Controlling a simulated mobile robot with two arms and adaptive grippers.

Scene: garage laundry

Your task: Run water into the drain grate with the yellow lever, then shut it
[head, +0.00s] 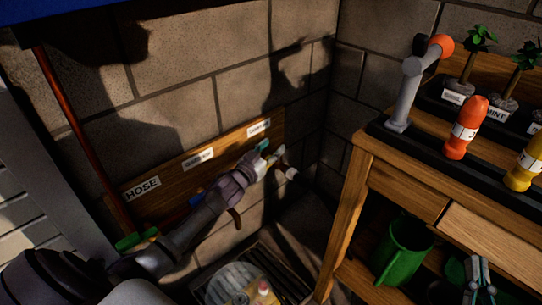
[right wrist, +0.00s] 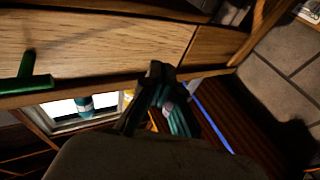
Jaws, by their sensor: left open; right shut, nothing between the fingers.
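My left gripper (head: 272,157) is open at the right end of a wooden board (head: 165,190) on the block wall, just below the board's right label. A small teal part shows at its fingers, and a short pale spout-like end (head: 291,174) sticks out just right of them. I cannot tell whether the fingers touch a lever. No yellow lever can be made out; the gripper may hide it. A dark slatted drain grate (head: 284,268) lies on the floor below. No water can be made out. My right gripper (head: 479,279) is shut and empty, also seen in the right wrist view (right wrist: 155,72).
A clear round container (head: 236,280) sits at the grate. Green (head: 135,240) and blue (head: 197,200) handles are along the board.

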